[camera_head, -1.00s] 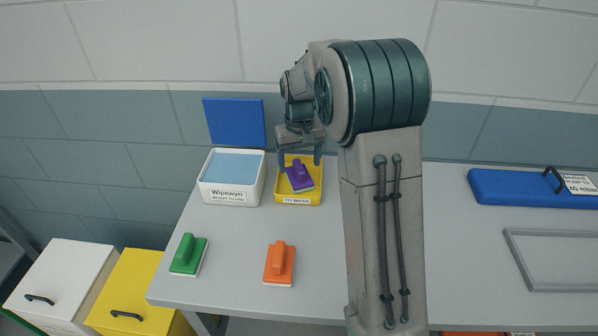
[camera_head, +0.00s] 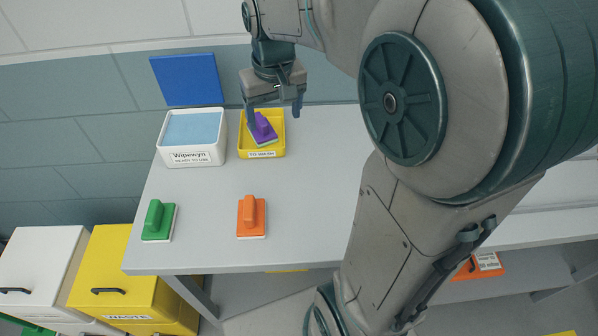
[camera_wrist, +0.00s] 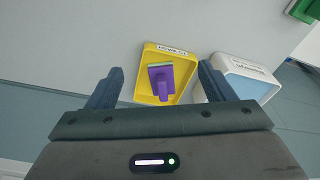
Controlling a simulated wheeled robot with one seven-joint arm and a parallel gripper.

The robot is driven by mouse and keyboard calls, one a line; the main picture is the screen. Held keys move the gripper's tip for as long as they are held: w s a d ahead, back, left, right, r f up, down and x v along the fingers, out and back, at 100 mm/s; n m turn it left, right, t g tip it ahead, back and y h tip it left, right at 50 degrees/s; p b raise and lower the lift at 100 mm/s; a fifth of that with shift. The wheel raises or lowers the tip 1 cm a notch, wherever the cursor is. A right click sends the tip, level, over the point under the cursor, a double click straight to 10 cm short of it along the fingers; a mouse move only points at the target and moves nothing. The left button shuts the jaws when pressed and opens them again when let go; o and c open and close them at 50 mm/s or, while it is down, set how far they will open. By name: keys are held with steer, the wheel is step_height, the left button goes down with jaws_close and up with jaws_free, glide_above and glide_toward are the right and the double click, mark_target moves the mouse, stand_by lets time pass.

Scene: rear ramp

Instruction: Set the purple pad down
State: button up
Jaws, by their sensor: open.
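The purple pad (camera_head: 262,129) lies tilted inside the yellow tray (camera_head: 265,154) labelled as to wash, at the back of the table. It also shows in the wrist view (camera_wrist: 161,81), its handle facing me, with the yellow tray (camera_wrist: 180,51) around it. My gripper (camera_head: 273,116) is above the tray with its two fingers spread apart. In the wrist view my gripper (camera_wrist: 160,88) has a finger on each side of the pad, open and empty. I see no finger touching the pad.
A white Wipewyn box (camera_head: 192,155) with blue contents stands just left of the tray. A green pad (camera_head: 158,220) and an orange pad (camera_head: 251,216) lie nearer the front of the table (camera_head: 200,255). A blue panel (camera_head: 186,79) stands behind. The table between is clear.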

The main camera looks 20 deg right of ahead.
steer(key=s+f+t, duration=0.1)
steer(key=s+f, duration=0.3)
steer(key=s, duration=1)
steer(key=shift+s+t, duration=0.2)
steer(key=shift+t, duration=0.1)
